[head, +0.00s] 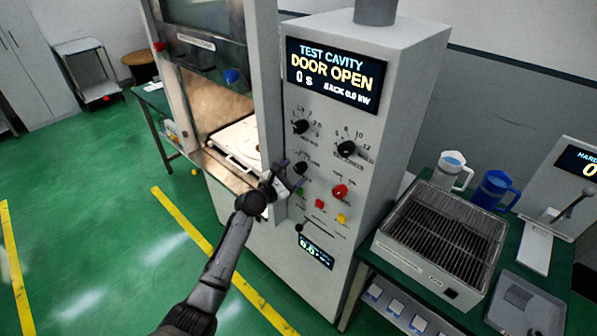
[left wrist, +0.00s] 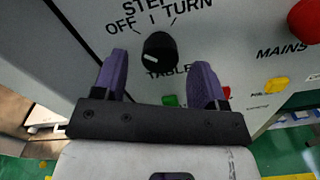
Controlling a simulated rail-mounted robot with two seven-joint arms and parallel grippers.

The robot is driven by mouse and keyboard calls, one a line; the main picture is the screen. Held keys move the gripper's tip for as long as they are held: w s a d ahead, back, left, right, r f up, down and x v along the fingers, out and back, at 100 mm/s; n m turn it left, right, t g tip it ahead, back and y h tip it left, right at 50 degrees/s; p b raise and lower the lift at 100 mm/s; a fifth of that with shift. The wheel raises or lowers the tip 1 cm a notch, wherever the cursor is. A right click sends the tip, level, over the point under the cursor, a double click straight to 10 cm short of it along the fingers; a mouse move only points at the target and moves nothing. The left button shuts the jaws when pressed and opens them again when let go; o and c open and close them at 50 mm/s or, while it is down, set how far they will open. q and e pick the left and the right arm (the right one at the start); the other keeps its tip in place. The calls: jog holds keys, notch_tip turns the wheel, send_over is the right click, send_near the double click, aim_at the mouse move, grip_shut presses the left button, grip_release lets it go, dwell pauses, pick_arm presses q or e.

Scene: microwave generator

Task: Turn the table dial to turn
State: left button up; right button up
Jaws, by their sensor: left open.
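The table dial (left wrist: 160,50) is a small black knob on the grey front panel, with OFF, STEP and TURN printed above it and TABLE below it. A white mark shows on its left side; I cannot tell for certain which label it indicates. The dial also shows in the head view (head: 300,168), partly beside my gripper. My left gripper (head: 285,180) is at the panel, just left of and below the dial. In the left wrist view its two purple fingers (left wrist: 162,78) are open, spread to either side below the dial, with nothing held. My right gripper is not in view.
Close by are a red MAINS button (head: 340,191), a green button (left wrist: 170,100) and a yellow button (head: 341,218). Two larger dials (head: 346,149) sit above. The cavity with a white tray (head: 238,143) stands open at left. The display (head: 336,76) reads DOOR OPEN.

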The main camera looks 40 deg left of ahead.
pick_arm(q)
jog(key=shift+w+d+b, duration=0.1)
jog(key=shift+w+b, duration=0.2)
jog(key=shift+w, duration=1.15)
jog(key=shift+c, duration=0.7)
jog(key=c, duration=0.8)
